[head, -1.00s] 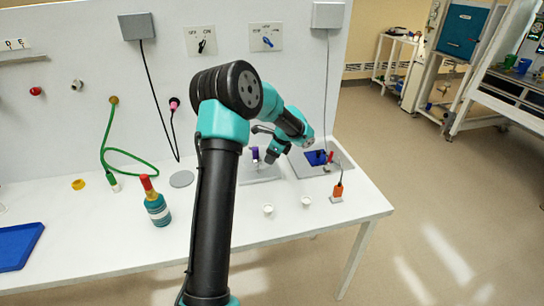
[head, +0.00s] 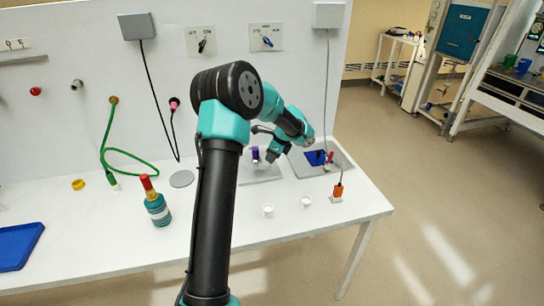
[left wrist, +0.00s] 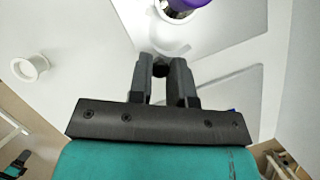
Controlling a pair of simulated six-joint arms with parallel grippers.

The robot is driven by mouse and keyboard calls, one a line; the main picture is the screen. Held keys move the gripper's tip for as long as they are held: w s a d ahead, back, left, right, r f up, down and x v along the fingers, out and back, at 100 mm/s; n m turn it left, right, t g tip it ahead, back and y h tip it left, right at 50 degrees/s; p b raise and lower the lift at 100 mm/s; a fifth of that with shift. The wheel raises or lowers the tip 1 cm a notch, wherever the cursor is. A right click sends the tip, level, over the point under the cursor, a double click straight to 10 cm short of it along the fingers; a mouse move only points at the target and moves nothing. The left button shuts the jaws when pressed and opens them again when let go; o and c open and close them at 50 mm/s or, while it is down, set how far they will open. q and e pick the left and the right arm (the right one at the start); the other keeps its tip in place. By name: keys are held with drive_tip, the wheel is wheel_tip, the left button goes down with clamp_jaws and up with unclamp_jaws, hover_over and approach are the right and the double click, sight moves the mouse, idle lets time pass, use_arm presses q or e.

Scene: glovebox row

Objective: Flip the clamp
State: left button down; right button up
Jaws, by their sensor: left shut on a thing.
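My left gripper (head: 270,157) is over the grey plate (head: 262,174) by the purple-topped part (head: 255,153). In the left wrist view its fingers (left wrist: 161,72) are close together on a small dark piece with a rounded end. I cannot tell whether this piece belongs to the clamp. The purple part (left wrist: 188,5) stands just beyond the fingertips, cut by the picture's top edge. No clamp can be made out clearly; a small red upright piece (head: 331,157) stands beside a blue block (head: 315,158) on the right-hand plate. My right gripper is out of view.
Two small white cups (head: 268,210) stand near the table's front edge, with an orange block (head: 337,192) to their right. A bottle with a red top (head: 156,205) and a blue tray (head: 18,246) are on the left. A panel with switches (head: 266,37) rises behind.

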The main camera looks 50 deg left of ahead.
use_arm(q)
drive_tip(key=shift+w+a+n, duration=0.1)
drive_tip(key=shift+n, duration=0.2)
drive_tip(key=shift+w+a+n+g+h, duration=0.35)
drive_tip(key=shift+a+n+g, duration=0.15)
drive_tip(key=shift+n, duration=0.7)
drive_tip(key=n, duration=0.1)
drive_tip(key=a+n+h, duration=0.1)
drive_tip(key=shift+w+a+n, duration=0.1)
drive_tip(key=shift+w+n, duration=0.15)
drive_tip(key=shift+n, duration=0.05)
drive_tip(key=shift+a+n+g+h, duration=0.3)
drive_tip(key=shift+a+n+h, duration=0.15)
drive_tip(key=shift+n, duration=0.7)
drive_tip(key=shift+a+n+g+h, duration=0.3)
drive_tip(key=shift+a+n, duration=0.25)
drive_tip(key=shift+n, duration=0.6)
drive_tip(key=c, duration=1.1)
unclamp_jaws()
drive_tip(key=shift+o, duration=0.2)
drive_tip(key=shift+r, duration=0.1)
